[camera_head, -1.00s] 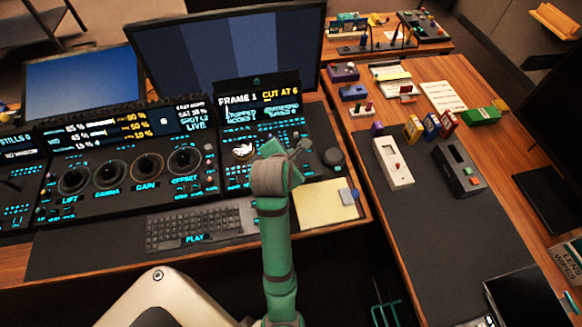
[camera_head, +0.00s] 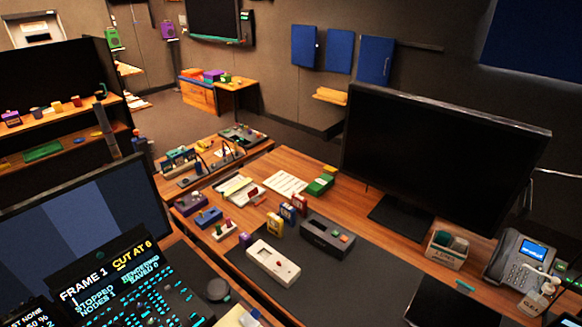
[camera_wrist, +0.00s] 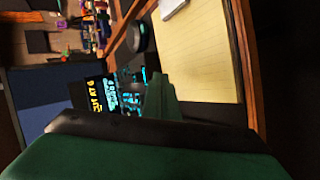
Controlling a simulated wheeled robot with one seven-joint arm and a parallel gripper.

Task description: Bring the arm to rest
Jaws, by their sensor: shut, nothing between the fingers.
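My gripper (camera_wrist: 163,98) shows in the wrist view as a green tapering shape in front of the dark wrist part; it is shut and holds nothing. The panel's lit screen reading "CUT AT 6" (camera_wrist: 102,97) is beyond it, and a yellow notepad (camera_wrist: 200,55) lies to the right. In the head view my arm and gripper are out of frame. The control panel (camera_head: 120,280) shows only in part at the lower left, with a round black knob (camera_head: 218,290) beside it. The panel's trackballs are not in this view.
A large dark monitor (camera_head: 440,160) stands on the right-hand desk, with a desk phone (camera_head: 518,260) to its right. A white device (camera_head: 273,263) and a black device (camera_head: 327,236) lie on the dark mat. Another monitor (camera_head: 80,230) stands behind the panel.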

